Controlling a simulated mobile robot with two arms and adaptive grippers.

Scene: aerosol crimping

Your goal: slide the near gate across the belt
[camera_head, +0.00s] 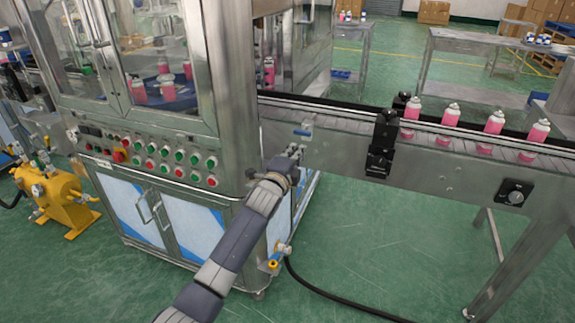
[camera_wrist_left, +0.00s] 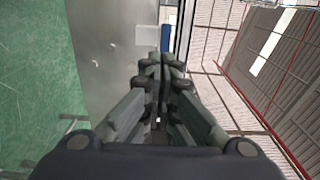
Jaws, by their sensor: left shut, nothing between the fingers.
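The conveyor belt (camera_head: 345,124) runs from the machine to the right edge, with several pink cans (camera_head: 449,116) standing on its right part. A small metal slide plate with a blue handle (camera_head: 302,132), which looks like the near gate, sits on the belt's near side close to the machine. The blue handle also shows in the left wrist view (camera_wrist_left: 166,40), just beyond the fingertips. My left gripper (camera_head: 296,151) is shut and empty, just below the blue handle in the head view. I cannot tell whether it touches the plate. My right gripper is not in view.
A black block unit (camera_head: 383,140) is mounted on the belt's side, left of the cans. The machine cabinet (camera_head: 222,80) with its button panel stands left of my gripper. A black knob box (camera_head: 514,192) is on the belt frame. Green floor below is mostly free.

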